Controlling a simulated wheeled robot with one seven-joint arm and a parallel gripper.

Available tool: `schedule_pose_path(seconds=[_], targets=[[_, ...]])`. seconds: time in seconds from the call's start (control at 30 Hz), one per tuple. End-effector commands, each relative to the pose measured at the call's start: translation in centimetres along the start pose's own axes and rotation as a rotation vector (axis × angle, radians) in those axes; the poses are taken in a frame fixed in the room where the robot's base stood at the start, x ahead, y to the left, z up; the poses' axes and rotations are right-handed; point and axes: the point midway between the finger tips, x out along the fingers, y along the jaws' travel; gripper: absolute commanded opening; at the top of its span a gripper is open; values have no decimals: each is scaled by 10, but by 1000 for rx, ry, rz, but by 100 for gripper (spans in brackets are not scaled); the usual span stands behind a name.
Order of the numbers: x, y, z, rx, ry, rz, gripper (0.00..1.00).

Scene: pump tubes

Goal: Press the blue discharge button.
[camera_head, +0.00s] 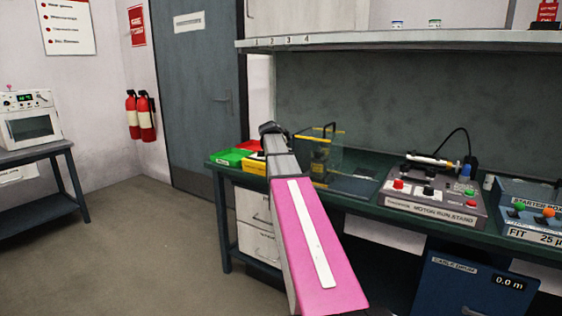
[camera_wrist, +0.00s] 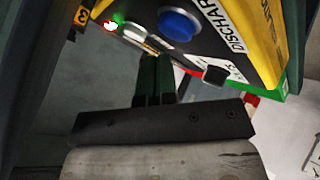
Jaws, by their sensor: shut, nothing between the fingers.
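The blue discharge button (camera_wrist: 179,24) is a round dome near the top of the wrist view. It sits on a grey panel with a yellow border and a white label (camera_wrist: 228,25) reading "DISCHAR", the rest cut off. My gripper (camera_wrist: 154,62) is shut and empty. In the wrist view its dark green fingertips are just below the button, with a gap between them in the picture; the depth of the gap is hard to tell. In the head view my arm reaches to the left part of the green bench, and the fingers and the button cannot be made out.
Green bin (camera_head: 231,157) and yellow bin (camera_head: 254,168) lie left of my arm. A clear yellow-edged guard (camera_head: 333,150) and the motor run stand (camera_head: 434,205) are to the right.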

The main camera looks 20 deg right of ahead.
Motion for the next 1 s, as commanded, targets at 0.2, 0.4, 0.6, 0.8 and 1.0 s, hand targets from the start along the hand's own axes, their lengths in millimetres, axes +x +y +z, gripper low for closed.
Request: schedule_pose_path(seconds=[0.2, 0.4, 0.6, 0.8, 1.0], targets=[[4, -3, 3, 0, 0, 0, 0], [6, -4, 4, 0, 0, 0, 0], [6, -4, 4, 0, 0, 0, 0], [6, -5, 5, 0, 0, 0, 0], [8, -6, 6, 0, 0, 0, 0]])
